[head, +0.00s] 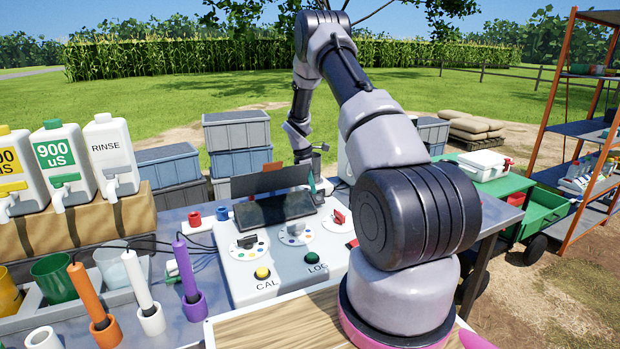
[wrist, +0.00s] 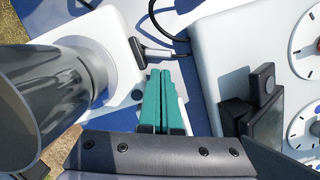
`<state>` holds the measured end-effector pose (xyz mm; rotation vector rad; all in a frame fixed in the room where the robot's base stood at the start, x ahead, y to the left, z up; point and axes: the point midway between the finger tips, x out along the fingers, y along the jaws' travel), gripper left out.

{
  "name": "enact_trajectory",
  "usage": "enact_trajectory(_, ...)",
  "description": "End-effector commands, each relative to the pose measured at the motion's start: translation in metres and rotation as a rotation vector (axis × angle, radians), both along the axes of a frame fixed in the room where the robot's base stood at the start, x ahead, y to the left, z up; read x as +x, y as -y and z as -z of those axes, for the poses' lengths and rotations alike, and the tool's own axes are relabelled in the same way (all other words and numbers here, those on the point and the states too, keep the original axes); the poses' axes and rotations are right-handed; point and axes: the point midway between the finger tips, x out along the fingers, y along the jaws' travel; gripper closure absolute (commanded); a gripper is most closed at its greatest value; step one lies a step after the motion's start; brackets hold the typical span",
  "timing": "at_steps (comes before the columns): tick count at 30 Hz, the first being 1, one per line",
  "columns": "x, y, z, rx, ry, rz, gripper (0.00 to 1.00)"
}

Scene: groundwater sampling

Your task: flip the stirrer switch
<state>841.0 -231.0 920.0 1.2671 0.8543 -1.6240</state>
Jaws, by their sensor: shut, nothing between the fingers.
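The stirrer appears to be the white box (wrist: 122,98) at the left of the wrist view, with a large grey metal vessel (wrist: 55,85) on it. A black piece (wrist: 137,52) sits at its edge, joined to a grey plug and cable; I cannot tell whether it is the switch. My gripper (wrist: 160,74) is shut and empty, its teal fingers together just right of the stirrer's edge, near the plug. In the head view my gripper (head: 313,188) shows as a sliver of teal behind the console screen. The stirrer is mostly hidden there by my arm.
The white console (head: 245,275) with dials, a dark screen (head: 275,208), a yellow CAL button (head: 262,272) and a green LOG button (head: 312,257) stands close by. Its edge (wrist: 205,60) is right of my fingers. Bottles (head: 110,155) and colored probes (head: 187,270) stand left.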

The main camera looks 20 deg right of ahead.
Motion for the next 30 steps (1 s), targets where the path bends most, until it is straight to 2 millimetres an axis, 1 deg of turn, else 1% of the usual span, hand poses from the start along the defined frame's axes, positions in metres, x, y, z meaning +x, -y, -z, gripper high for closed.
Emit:
enact_trajectory(1, -0.001, 0.002, 0.007, 0.0, -0.002, 0.0, 1.0)
enact_trajectory(3, -0.001, 0.003, 0.013, 0.0, 0.0, -0.001, 1.0)
enact_trajectory(7, -0.002, 0.005, 0.019, 0.0, 0.0, -0.001, 1.0)
enact_trajectory(20, -0.002, 0.005, 0.019, 0.0, 0.0, -0.006, 1.0)
enact_trajectory(30, -0.004, 0.006, 0.019, 0.0, 0.001, -0.065, 1.0)
